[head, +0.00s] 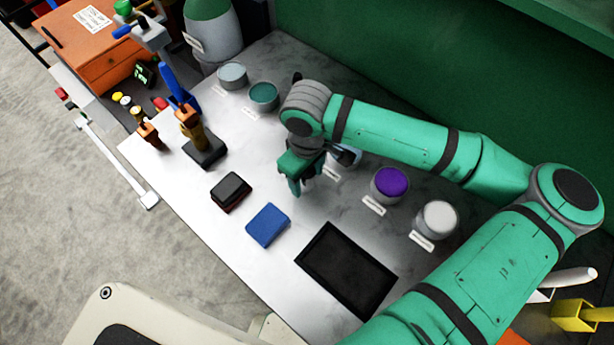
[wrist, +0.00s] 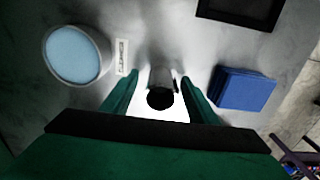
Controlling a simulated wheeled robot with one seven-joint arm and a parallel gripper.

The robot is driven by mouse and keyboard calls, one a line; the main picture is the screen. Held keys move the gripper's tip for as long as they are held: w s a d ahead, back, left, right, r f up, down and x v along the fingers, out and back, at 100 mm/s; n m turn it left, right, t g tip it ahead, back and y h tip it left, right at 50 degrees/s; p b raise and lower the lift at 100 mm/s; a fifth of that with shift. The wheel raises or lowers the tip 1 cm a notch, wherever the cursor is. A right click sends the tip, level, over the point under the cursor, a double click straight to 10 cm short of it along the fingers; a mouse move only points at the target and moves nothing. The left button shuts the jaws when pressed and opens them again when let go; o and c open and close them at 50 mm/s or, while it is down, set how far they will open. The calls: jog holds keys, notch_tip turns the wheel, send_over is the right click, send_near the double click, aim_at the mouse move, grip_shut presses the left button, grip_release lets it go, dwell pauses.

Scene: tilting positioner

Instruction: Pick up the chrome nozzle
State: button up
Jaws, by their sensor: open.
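The chrome nozzle (wrist: 160,80), a short pale metallic cylinder with a round black end, stands out between the two fingers in the wrist view. My gripper (wrist: 159,84) is open, with one green finger on each side of the nozzle and a gap on both sides. In the head view my gripper (head: 298,186) points down over the middle of the white table. The nozzle cannot be made out in the head view, where my gripper and wrist cover that spot.
A light blue cup (wrist: 75,54) is left of my gripper and a blue box (wrist: 245,89) right in the wrist view. A purple cup (head: 390,183), white cup (head: 437,218), black tray (head: 346,268), dark box (head: 231,190) and stand (head: 204,150) share the table.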

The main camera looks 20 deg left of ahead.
jog(key=c, duration=1.1)
jog(key=shift+c, duration=0.2)
jog(key=shift+r, duration=0.1)
jog(key=shift+r, duration=0.55)
jog(key=s+a+r, duration=0.8)
jog(key=s+r, duration=0.3)
jog(key=shift+a+r, duration=0.15)
jog(key=shift+r, duration=0.25)
